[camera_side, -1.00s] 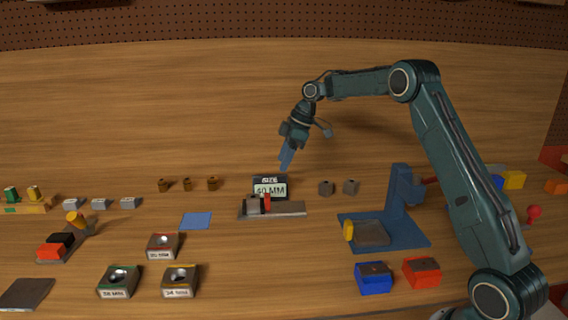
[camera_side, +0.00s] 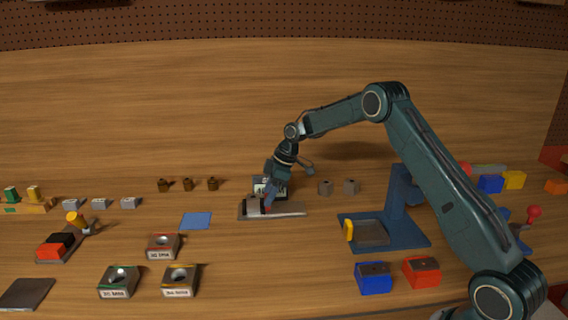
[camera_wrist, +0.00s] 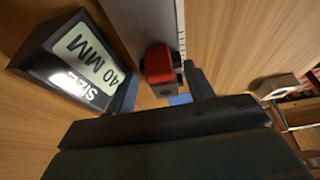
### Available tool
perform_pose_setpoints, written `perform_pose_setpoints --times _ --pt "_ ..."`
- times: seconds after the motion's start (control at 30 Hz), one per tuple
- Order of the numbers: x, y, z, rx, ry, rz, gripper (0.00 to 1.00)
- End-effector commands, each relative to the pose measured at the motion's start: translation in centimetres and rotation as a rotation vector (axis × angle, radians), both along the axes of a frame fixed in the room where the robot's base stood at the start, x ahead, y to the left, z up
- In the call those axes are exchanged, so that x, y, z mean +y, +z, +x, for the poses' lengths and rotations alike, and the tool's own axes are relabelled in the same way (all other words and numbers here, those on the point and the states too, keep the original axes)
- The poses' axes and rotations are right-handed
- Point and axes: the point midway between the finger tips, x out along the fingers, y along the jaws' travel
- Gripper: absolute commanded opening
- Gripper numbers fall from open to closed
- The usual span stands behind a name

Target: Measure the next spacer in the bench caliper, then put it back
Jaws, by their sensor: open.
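The bench caliper (camera_side: 290,211) lies mid-bench, a grey bar with a red slide. Its tilted display (camera_wrist: 80,60) reads "SIZE 40 MM" in the wrist view and is partly covered by my gripper in the side view. My gripper (camera_side: 267,198) is down at the caliper. In the wrist view my open gripper (camera_wrist: 164,88) has one finger on each side of the red slide (camera_wrist: 158,64). I cannot tell whether the fingers touch it. Whether a spacer sits between the jaws is unclear.
Several labelled ring-topped blocks (camera_side: 163,247) stand front left. A blue mat (camera_side: 196,221) lies left of the caliper. Brown pieces (camera_side: 188,184) stand behind the mat. A blue press-like stand (camera_side: 400,228) and blue and red blocks (camera_side: 373,278) are at the right. The back bench is clear.

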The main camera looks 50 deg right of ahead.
Motion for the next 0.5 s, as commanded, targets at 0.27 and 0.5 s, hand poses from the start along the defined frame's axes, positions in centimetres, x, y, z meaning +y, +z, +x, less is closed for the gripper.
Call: perform_pose_setpoints --times 0.27,0.5 --pt "0.04 -0.17 0.06 0.0 0.0 0.0 0.53" --pt "0.03 -0.16 0.05 0.0 0.0 0.0 0.13"
